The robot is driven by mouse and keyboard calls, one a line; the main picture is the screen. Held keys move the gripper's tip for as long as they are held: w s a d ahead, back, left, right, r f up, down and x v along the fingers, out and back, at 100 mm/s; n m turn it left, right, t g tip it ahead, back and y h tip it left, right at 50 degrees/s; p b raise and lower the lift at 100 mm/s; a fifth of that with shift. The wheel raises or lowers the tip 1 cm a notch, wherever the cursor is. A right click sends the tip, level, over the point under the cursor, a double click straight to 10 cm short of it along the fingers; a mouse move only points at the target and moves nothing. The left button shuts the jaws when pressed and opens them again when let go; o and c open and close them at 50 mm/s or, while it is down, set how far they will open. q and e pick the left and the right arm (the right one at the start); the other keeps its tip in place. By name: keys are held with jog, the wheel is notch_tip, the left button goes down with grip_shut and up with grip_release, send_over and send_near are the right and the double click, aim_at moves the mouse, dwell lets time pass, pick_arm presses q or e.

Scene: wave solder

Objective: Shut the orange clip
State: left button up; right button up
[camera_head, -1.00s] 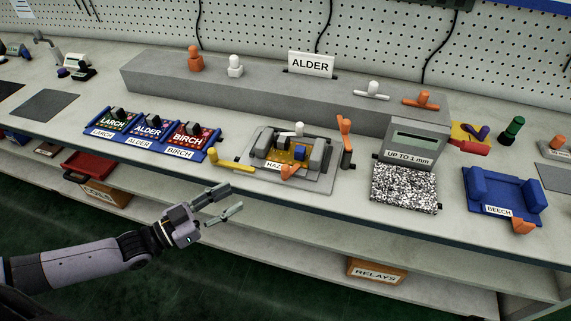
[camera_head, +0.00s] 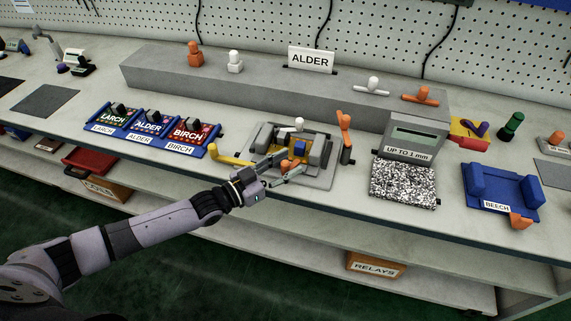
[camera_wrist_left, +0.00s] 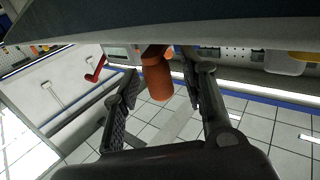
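The orange clip (camera_head: 286,164) is at the front edge of the grey fixture (camera_head: 318,182) that holds a yellow board. My left gripper (camera_head: 279,168) is at this front edge, its fingers open on either side of the clip. In the left wrist view the clip's rounded orange end (camera_wrist_left: 157,80) shows between the two spread fingers, with a gap on the right; contact on the left is unclear. The fingers partly hide the clip and the fixture's label in the head view. My right gripper is not in view.
A yellow lever (camera_head: 230,158) lies left of the fixture, and an upright orange-topped lever (camera_head: 345,128) stands at its right. A grey gauge (camera_head: 413,140) is further right. A blue BEECH cradle (camera_head: 505,190) with another orange clip (camera_head: 520,221) sits at the far right.

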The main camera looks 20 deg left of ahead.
pick_arm(q)
jog(key=shift+c, duration=0.5)
grip_shut()
